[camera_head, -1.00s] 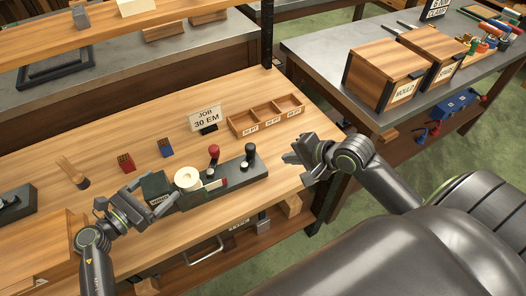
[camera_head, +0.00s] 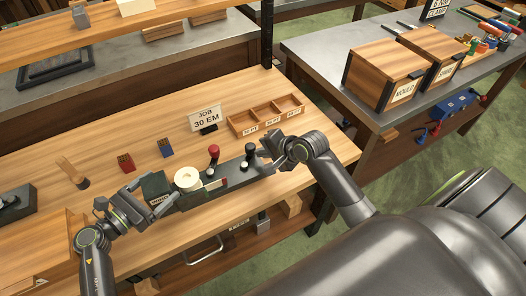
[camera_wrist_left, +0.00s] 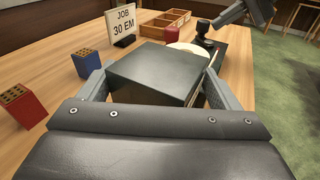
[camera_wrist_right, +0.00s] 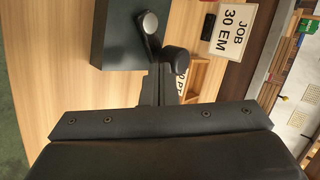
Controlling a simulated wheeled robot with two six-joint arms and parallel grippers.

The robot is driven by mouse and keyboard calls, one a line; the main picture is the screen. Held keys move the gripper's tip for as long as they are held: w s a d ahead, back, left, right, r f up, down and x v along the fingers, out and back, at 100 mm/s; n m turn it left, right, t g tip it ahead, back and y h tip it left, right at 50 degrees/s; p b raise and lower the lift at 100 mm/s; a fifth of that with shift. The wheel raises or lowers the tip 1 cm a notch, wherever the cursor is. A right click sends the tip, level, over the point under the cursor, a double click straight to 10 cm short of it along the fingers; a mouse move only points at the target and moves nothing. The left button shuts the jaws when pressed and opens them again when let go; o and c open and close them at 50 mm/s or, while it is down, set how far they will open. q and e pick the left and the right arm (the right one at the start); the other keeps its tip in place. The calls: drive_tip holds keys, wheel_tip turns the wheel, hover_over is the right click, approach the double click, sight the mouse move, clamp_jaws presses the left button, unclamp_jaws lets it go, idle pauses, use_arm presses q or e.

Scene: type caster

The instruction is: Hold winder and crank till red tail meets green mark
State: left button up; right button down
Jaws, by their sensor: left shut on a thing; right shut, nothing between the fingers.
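The winder is a dark bench unit whose left end is a dark green block (camera_head: 154,184) with a small label; this block also fills the left wrist view (camera_wrist_left: 155,75). My left gripper (camera_head: 146,207) is shut on this block, a finger on each side. A cream roll (camera_head: 187,179) sits beside the block, with a pale strip ending in a red tail (camera_head: 224,182). I cannot make out the green mark. A crank with a black knob (camera_head: 250,149) stands at the unit's right end. My right gripper (camera_head: 268,160) is shut and empty, its fingertips close to the knob (camera_wrist_right: 176,60); contact is unclear.
Behind are a JOB 30 EM sign (camera_head: 205,118) and a three-compartment wooden tray (camera_head: 266,118). Red (camera_head: 125,162) and blue (camera_head: 166,148) blocks stand left of the sign. The bench's right edge is near my right arm.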

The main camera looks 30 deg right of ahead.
sight(252, 144)
drive_tip(key=shift+w+d+n+g+y, duration=0.1)
drive_tip(key=shift+w+n+g+y, duration=0.2)
drive_tip(key=shift+n+y, duration=0.3)
drive_tip(key=shift+w+d+n+g+y, duration=0.1)
drive_tip(key=shift+w+n+g+y, duration=0.4)
drive_tip(key=shift+n, duration=0.6)
drive_tip(key=n+y, duration=0.1)
drive_tip(key=w+n+g, duration=0.1)
drive_tip(key=shift+w+n+g+y, duration=0.3)
drive_tip(key=shift+n+y, duration=0.1)
drive_tip(key=n+g, duration=0.1)
drive_tip(key=w+n+y, duration=0.1)
drive_tip(key=shift+w+a+n+g, duration=0.15)
drive_tip(key=shift+a+n+g, duration=0.15)
drive_tip(key=shift+a+g, duration=0.1)
drive_tip(key=n+g, duration=0.1)
drive_tip(key=w+a+n+g, duration=0.1)
drive_tip(key=n, duration=0.1)
drive_tip(key=shift+w+a+n+g+y, duration=0.1)
drive_tip(key=shift+w+n+g+y, duration=0.1)
drive_tip(key=shift+n+g+y, duration=0.15)
drive_tip(key=shift+w+a, duration=0.3)
drive_tip(key=shift+a, duration=0.3)
drive_tip(key=shift+w+a, duration=0.3)
drive_tip(key=shift+a, duration=0.25)
drive_tip(key=shift+w+a, duration=0.1)
drive_tip(key=shift+a, duration=0.95)
